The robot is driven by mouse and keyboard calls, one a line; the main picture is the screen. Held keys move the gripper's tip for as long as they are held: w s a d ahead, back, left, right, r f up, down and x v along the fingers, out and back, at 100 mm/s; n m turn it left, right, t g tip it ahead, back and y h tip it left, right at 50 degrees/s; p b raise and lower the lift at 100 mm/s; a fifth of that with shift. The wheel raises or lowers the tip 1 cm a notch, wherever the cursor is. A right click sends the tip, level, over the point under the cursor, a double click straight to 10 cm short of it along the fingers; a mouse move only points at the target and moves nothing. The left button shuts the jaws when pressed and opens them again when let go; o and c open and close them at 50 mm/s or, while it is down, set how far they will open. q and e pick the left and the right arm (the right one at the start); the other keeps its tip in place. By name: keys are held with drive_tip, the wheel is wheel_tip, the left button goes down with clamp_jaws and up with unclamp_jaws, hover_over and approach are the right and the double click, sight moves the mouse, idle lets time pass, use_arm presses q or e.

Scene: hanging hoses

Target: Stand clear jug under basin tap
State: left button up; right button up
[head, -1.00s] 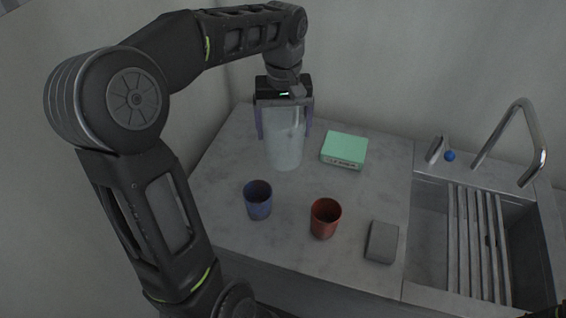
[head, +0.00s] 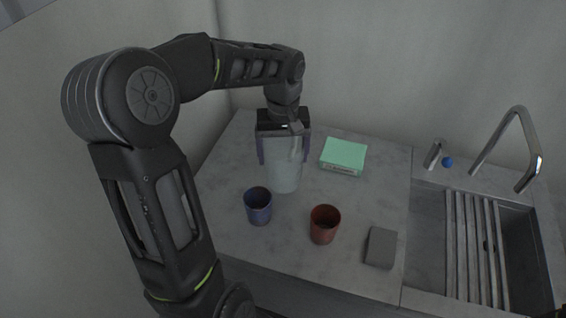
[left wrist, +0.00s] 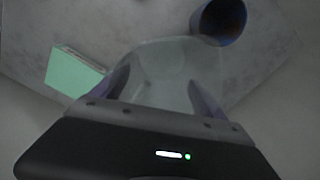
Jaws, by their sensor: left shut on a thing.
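The clear jug (head: 284,176) is on or just above the counter, behind the blue cup; I cannot tell whether it touches the counter. My left gripper (head: 284,160) comes down from above and is shut on the jug, a finger on each side. In the left wrist view the jug (left wrist: 172,75) sits between the two fingers. The basin tap (head: 517,140) is a tall curved metal spout at the right, over the sink (head: 430,235). The jug is well to the left of the tap. My right gripper is not in view.
A blue cup (head: 258,207), a red cup (head: 325,226) and a grey block (head: 381,247) stand along the front of the counter (head: 225,180). A green box (head: 343,157) lies right of the jug. A slatted rack (head: 474,245) lies across the sink.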

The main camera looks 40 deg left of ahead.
use_arm(q)
drive_tip(key=shift+f+p, duration=0.3)
drive_tip(key=shift+f, duration=1.6)
drive_tip(key=shift+f, duration=0.1)
drive_tip(key=o, duration=1.3)
wheel_tip(320, 180, up, 12)
drive_tip(key=shift+r+b, duration=0.15)
drive_tip(key=shift+b, duration=0.35)
